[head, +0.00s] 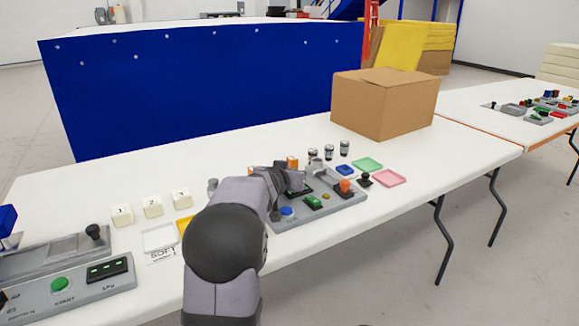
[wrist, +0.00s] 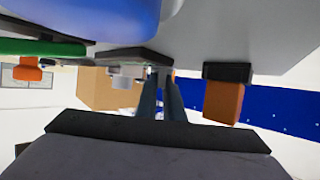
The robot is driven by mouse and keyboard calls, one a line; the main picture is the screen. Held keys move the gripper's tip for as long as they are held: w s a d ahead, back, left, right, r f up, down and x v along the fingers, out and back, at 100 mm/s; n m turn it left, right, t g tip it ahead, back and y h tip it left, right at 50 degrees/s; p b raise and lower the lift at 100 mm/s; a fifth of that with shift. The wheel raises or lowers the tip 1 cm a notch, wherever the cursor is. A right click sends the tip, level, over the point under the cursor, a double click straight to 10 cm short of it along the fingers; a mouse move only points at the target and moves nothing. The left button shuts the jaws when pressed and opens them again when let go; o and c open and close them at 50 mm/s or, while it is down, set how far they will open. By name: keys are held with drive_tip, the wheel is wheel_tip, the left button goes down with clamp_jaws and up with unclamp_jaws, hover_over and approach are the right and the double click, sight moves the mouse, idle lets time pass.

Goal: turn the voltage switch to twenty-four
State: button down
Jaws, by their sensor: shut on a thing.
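The grey control panel (head: 318,208) lies on the white table, with a blue button (head: 287,211), an orange knob (head: 345,185) and a green-topped part (head: 312,201). My gripper is over its left back part in the head view, where my arm hides much of it. In the wrist view my gripper (wrist: 161,78) has its two dark fingers close together at the panel, shut on a small part there. I take this to be the voltage switch; the fingers hide it, and its setting cannot be read.
An orange block on a black base (wrist: 223,102) stands beside the fingers. A large blue button (wrist: 100,12) is close to the camera. A cardboard box (head: 384,105), pink tray (head: 389,178) and numbered cubes (head: 152,206) are on the table. Another panel (head: 65,290) lies at left.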

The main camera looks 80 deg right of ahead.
drive_tip(key=shift+f+m+g, duration=0.1)
drive_tip(key=shift+m+g, duration=0.2)
drive_tip(key=c, duration=1.9)
unclamp_jaws()
drive_tip(key=shift+o, duration=0.2)
drive_tip(key=shift+s+f+b, duration=0.1)
drive_tip(key=shift+f+b, duration=0.05)
drive_tip(key=shift+b, duration=0.45)
